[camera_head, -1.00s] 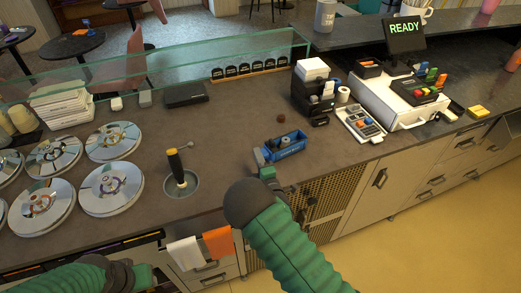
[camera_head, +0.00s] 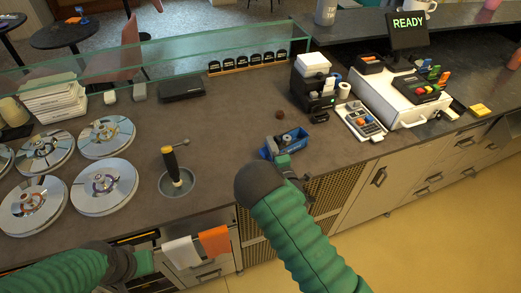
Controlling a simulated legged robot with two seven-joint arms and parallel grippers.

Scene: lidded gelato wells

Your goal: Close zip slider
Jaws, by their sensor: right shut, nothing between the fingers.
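A blue open-topped pouch or case (camera_head: 293,139) lies on the dark counter, right of the middle. It has dark contents or a dark opening; its zip slider is too small to make out. My right gripper (camera_head: 270,149) is at the near left end of the blue pouch and covers part of it. It is shut with nothing in it; whether it touches the pouch I cannot tell. My left arm comes in at the bottom left, in front of the counter; its gripper fingers do not show.
Round metal well lids (camera_head: 105,187) fill the counter's left. A dipper well (camera_head: 179,182) with a dark-handled tool stands between them and my right arm. A glass guard (camera_head: 150,66) runs behind.

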